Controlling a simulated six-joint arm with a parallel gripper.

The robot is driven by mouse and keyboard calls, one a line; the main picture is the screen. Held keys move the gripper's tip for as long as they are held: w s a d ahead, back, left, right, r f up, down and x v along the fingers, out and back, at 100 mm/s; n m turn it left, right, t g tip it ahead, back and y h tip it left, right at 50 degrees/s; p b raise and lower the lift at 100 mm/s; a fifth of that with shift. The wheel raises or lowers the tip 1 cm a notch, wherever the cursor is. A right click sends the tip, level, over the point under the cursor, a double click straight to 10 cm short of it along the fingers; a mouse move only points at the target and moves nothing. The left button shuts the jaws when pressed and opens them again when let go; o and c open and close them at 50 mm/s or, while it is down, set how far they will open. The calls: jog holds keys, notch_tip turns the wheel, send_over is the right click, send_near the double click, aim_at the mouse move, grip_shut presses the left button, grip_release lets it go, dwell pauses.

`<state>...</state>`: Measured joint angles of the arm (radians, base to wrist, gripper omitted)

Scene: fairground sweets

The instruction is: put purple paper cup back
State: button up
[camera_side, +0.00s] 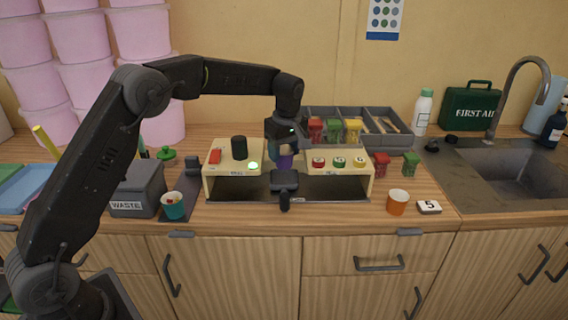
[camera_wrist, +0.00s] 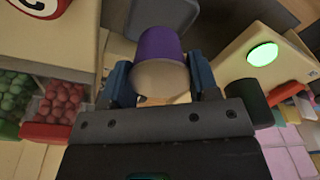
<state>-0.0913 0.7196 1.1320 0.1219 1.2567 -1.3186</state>
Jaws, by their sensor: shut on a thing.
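The purple paper cup (camera_wrist: 160,47) is between the two fingers of my gripper (camera_wrist: 163,82) in the wrist view. My gripper is shut on it. In the side view, a small part of the purple cup (camera_side: 285,162) shows below my gripper (camera_side: 284,150), above the dark plate (camera_side: 285,181) between the two wooden stands. The cup's lower part and the inside of it are partly hidden by my gripper in the side view.
The left stand (camera_side: 222,170) bears a lit green light (camera_side: 253,166) and a black cylinder (camera_side: 239,148). The right stand (camera_side: 350,167) has several round buttons. A teal cup (camera_side: 173,206) stands left, an orange cup (camera_side: 398,202) right. A grey divided tray (camera_side: 375,120) is behind.

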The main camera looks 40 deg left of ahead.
aim_at(283, 148)
notch_tip(283, 148, up, 6)
jog(key=shift+r, duration=0.1)
notch_tip(283, 148, up, 4)
jog(key=s+a+n, duration=0.1)
jog(key=s+a, duration=0.1)
jog(key=a, duration=0.1)
jog(key=s+a+r+n, duration=0.1)
jog(key=s+a, duration=0.1)
jog(key=a, duration=0.1)
jog(key=s+a+n, duration=0.1)
jog(key=s+a, duration=0.2)
jog(key=shift+s+a+r+n, duration=0.1)
jog(key=shift+a+r+n, duration=0.05)
jog(key=shift+a+n, duration=0.15)
jog(key=s+a+f+n+g, duration=0.1)
jog(key=s+a+n, duration=0.25)
jog(key=s, duration=0.45)
jog(key=s+a+n, duration=0.2)
jog(key=s+a, duration=0.2)
jog(key=s, duration=0.3)
notch_tip(283, 148, down, 12)
jog(key=shift+w+r, duration=0.15)
jog(key=shift+r, duration=0.05)
jog(key=shift+f, duration=2.45)
jog(key=shift+f, duration=0.15)
